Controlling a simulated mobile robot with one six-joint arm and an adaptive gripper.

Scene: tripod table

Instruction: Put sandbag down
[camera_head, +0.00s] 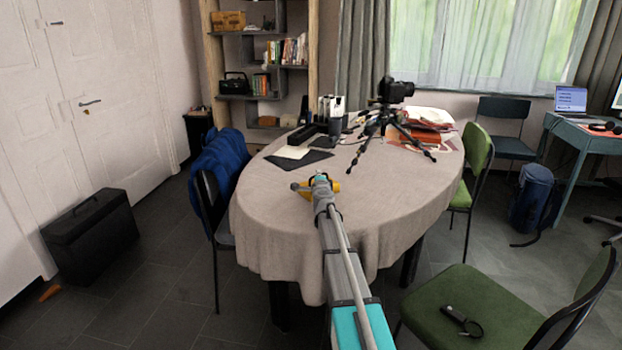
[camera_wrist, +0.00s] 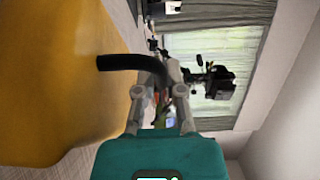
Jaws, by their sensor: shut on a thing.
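The sandbag is a yellow bag (camera_wrist: 60,95) with a curved black handle (camera_wrist: 122,62), filling the left of the wrist view. My gripper (camera_wrist: 158,78) is shut on the black handle. I cannot tell whether the bag touches the tablecloth. A black camera on a tripod (camera_head: 385,118) stands farther back on the table.
The near tabletop is bare. Green chairs (camera_head: 470,310) stand at right; a chair with a blue jacket (camera_head: 215,165) stands at left.

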